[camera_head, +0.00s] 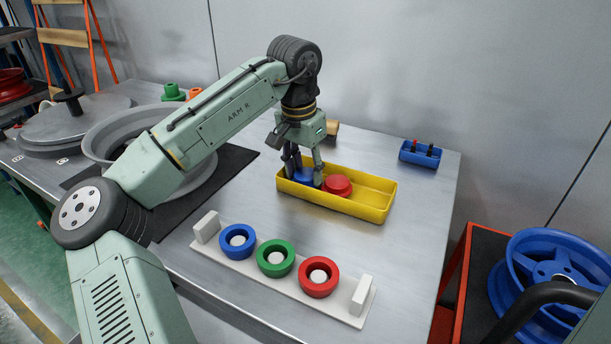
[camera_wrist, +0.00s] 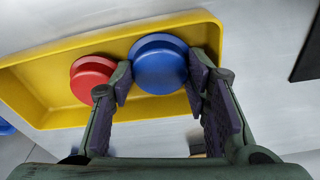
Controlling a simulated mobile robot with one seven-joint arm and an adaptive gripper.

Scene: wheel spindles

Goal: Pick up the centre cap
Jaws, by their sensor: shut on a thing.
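A blue cap (camera_wrist: 158,66) sits at one end of the yellow tray, between my gripper's fingers; it also shows in the head view (camera_head: 304,175). A red cap (camera_head: 338,185) lies beside it in the tray, and it shows in the wrist view too (camera_wrist: 92,78). My gripper (camera_head: 304,178) points down into the tray's left end. Its fingers (camera_wrist: 160,85) are shut on the blue cap, one on each side. I cannot tell whether the cap is clear of the tray floor.
The yellow tray (camera_head: 372,187) is empty at its right end. In front, a white rack (camera_head: 208,246) holds blue (camera_head: 238,241), green (camera_head: 276,258) and red (camera_head: 319,277) rings between two end blocks. A small blue bin (camera_head: 420,154) stands back right. A large grey wheel rim (camera_head: 105,135) lies left.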

